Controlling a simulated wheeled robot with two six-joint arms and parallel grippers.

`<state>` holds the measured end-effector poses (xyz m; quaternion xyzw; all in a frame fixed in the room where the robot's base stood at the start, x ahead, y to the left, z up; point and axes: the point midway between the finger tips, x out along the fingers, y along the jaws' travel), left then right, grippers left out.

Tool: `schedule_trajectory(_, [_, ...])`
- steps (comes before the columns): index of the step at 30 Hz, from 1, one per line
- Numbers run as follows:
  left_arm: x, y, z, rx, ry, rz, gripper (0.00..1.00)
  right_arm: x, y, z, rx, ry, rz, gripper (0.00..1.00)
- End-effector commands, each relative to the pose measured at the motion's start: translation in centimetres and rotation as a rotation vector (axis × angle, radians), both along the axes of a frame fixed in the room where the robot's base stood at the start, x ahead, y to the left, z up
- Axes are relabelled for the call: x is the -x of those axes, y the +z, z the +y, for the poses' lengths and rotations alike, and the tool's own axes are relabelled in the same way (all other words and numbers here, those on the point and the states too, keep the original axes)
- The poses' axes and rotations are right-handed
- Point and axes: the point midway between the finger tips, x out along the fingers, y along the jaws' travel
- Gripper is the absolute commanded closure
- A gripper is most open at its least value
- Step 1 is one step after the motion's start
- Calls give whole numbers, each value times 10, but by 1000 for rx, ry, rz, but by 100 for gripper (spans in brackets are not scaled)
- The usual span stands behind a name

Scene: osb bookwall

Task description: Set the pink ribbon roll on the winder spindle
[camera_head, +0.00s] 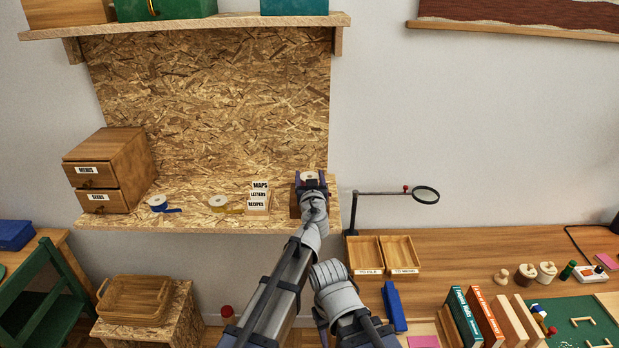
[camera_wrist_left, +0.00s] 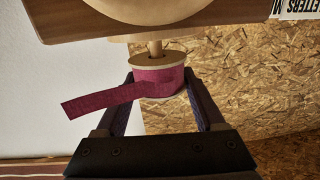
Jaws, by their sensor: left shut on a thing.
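My left gripper (camera_head: 310,180) is over the right end of the wall shelf. In the left wrist view its fingers (camera_wrist_left: 158,88) are shut on the pink ribbon roll (camera_wrist_left: 165,82), one on each side, and a loose ribbon tail sticks out to the left. The roll's pale end also shows in the head view (camera_head: 308,175). The wooden spindle (camera_wrist_left: 155,48) of the winder (camera_wrist_left: 150,8) lines up with the roll's pale end face; how far it enters the hole I cannot tell. In the head view the gripper and arm hide most of the winder. My right gripper is not clearly seen.
A blue ribbon roll (camera_head: 157,203), a yellow ribbon roll (camera_head: 219,202) and a labelled card holder (camera_head: 259,198) stand left of the gripper on the shelf (camera_head: 190,221). A magnifier (camera_head: 425,195) on a stand is close on the right, above wooden trays (camera_head: 365,254).

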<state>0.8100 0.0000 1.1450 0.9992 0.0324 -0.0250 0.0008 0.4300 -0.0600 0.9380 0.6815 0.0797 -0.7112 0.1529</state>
Motion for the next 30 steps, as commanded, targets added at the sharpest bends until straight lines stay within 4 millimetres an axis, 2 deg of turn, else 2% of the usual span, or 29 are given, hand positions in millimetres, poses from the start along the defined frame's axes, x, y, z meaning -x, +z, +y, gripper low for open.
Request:
schedule_trajectory(16, [0,-2,0,0,0,0,85,0,-2,0,0,0,0,50])
schedule_trajectory(30, [0,-13,0,0,0,0,85,0,-13,0,0,0,0,50])
